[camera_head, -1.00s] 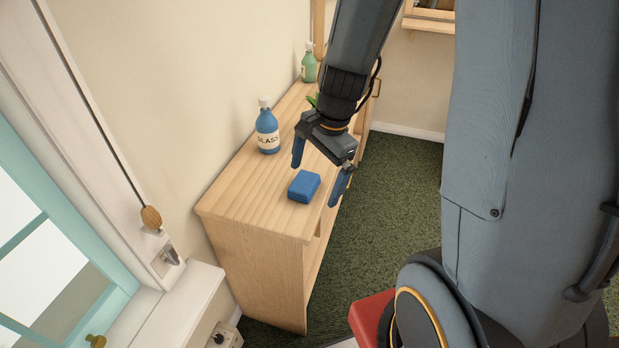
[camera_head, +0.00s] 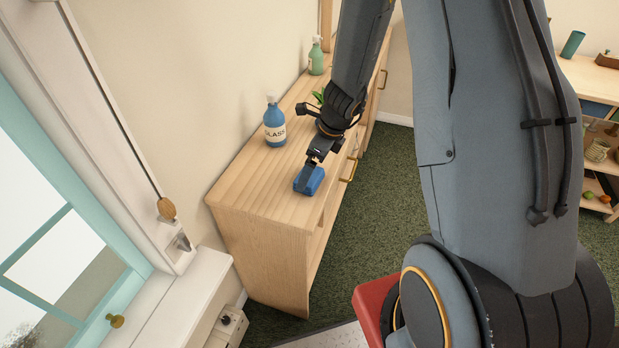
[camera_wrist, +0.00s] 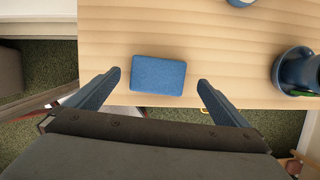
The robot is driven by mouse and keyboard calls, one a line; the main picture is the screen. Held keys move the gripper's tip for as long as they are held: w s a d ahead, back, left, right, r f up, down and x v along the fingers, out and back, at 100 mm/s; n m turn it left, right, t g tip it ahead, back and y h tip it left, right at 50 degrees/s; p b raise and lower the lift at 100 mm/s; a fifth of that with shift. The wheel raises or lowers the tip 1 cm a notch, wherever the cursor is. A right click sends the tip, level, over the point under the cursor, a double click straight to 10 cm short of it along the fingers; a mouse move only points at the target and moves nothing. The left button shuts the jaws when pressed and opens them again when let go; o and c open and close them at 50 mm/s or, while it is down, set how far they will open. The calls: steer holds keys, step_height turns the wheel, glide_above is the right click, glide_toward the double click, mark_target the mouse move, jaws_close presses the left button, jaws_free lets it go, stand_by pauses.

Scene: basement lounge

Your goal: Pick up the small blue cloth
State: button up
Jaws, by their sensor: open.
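The small blue cloth (camera_head: 309,183) is a folded, block-like pad lying flat on the wooden cabinet top (camera_head: 262,202), near its front edge. It also shows in the wrist view (camera_wrist: 158,75), fully visible. My gripper (camera_head: 307,178) is over the cloth in the head view, partly hiding it. In the wrist view my gripper (camera_wrist: 160,82) is open, with one blue finger on each side of the cloth and a gap on both sides. The fingers do not touch it. How high the fingertips are above the cabinet top is hard to tell.
A blue spray bottle labelled GLASS (camera_head: 275,125) stands behind the cloth near the wall. A green bottle (camera_head: 316,58) stands farther back. A potted plant (camera_head: 319,97) is partly hidden by my arm; its dark blue pot (camera_wrist: 296,70) is at right in the wrist view.

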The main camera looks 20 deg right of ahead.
steer(key=shift+x, duration=1.05)
steer(key=c, duration=1.1)
step_height(320, 180, up, 10)
steer(key=shift+r+p, duration=0.1)
steer(key=shift+p, duration=0.25)
steer(key=shift+o, duration=1.3)
steer(key=shift+c, duration=0.9)
